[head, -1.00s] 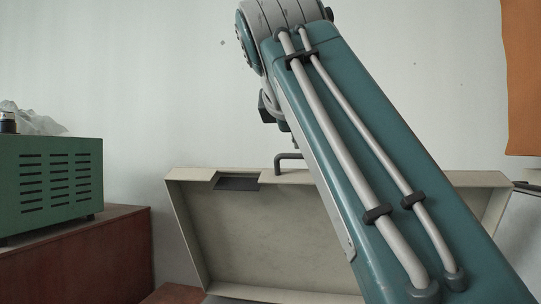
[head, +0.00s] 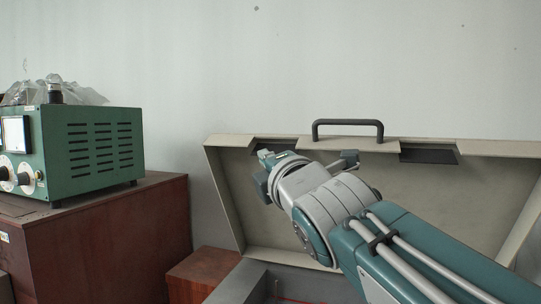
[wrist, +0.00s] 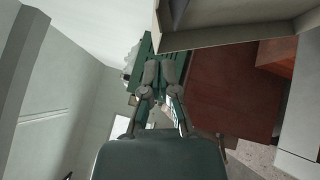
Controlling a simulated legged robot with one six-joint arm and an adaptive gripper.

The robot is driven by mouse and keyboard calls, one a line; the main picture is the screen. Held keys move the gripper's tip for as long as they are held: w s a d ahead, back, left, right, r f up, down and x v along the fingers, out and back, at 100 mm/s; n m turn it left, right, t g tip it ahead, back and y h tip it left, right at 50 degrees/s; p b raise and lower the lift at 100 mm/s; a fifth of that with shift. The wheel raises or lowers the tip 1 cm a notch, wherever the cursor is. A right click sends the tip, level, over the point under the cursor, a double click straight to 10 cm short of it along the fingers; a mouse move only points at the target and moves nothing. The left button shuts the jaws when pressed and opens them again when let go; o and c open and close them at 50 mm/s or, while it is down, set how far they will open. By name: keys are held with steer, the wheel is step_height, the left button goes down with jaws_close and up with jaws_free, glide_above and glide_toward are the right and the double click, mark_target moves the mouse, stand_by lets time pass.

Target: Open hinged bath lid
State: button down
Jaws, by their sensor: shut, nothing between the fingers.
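The pale beige bath lid (head: 440,195) stands raised in the head view, its hollow inner side facing me. Its dark handle (head: 348,123) rises from the top edge. Part of the grey bath rim (head: 240,282) shows below the lid. My arm reaches across in front of the lid, with its wrist near the lid's upper left. My gripper (wrist: 161,68) shows in the wrist view, its fingers shut and empty, apart from the handle. In the head view the fingers are hard to make out behind the wrist. The lid's edge (wrist: 215,42) also shows in the wrist view.
A green instrument box (head: 95,150) with dials stands on a red-brown cabinet (head: 110,245) at the left, with clear plastic on top. A lower red-brown block (head: 205,268) sits between cabinet and bath. The pale wall (head: 250,60) behind is bare.

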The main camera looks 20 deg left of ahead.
mark_target(260, 145)
steer(key=s+f+n+y, duration=0.2)
steer(key=s+f+y, duration=0.2)
steer(key=s+f, duration=0.1)
steer(key=w+a+r, duration=0.5)
steer(key=w, duration=0.5)
steer(key=shift+w+a, duration=0.25)
steer(key=shift+w, duration=0.05)
steer(key=w+r, duration=0.1)
steer(key=w, duration=0.1)
steer(key=w+r, duration=0.2)
steer(key=w, duration=0.1)
steer(key=w+r, duration=0.1)
steer(key=w, duration=0.1)
steer(key=shift+w+d+r, duration=0.15)
steer(key=shift+d+r, duration=0.05)
steer(key=shift+w+d+r, duration=0.15)
steer(key=shift+w+r, duration=0.2)
steer(key=shift+w, duration=0.45)
